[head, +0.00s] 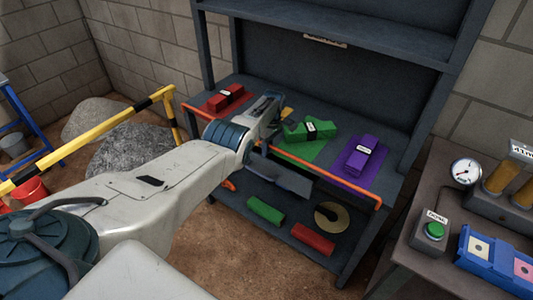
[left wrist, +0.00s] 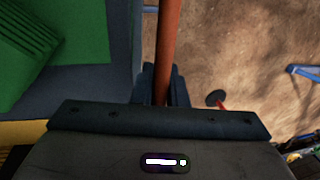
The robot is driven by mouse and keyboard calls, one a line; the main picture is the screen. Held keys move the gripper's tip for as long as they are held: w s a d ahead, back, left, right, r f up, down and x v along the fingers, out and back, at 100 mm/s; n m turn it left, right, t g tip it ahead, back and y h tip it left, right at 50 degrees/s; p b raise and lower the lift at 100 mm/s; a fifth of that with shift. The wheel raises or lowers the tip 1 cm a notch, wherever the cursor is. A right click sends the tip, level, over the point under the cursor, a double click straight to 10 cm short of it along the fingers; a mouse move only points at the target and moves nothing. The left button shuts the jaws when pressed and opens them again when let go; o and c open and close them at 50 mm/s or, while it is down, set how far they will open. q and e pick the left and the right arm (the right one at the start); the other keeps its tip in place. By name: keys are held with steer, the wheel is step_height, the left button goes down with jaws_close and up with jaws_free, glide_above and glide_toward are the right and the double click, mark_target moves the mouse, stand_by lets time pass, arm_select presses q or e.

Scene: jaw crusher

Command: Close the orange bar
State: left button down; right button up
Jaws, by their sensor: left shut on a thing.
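The orange bar (head: 325,176) runs across the front edge of the dark shelf unit, above its lower shelf. Its right end bends back near the right side of the unit, and its left part shows beside the red block. My left gripper (head: 262,148) is at the middle of the bar and hides part of it. In the left wrist view, the bar (left wrist: 170,40) passes between the two dark fingers of my left gripper (left wrist: 163,86), which is shut on it. My right gripper is not in view.
Red (head: 225,98), green (head: 310,129) and purple (head: 361,155) blocks lie on the shelf behind the bar. A side table (head: 455,180) stands right. A yellow-black rail (head: 95,140) stands left.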

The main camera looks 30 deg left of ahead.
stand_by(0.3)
arm_select(q)
steer(key=c, duration=1.5)
jaws_free()
steer(key=shift+o, duration=0.2)
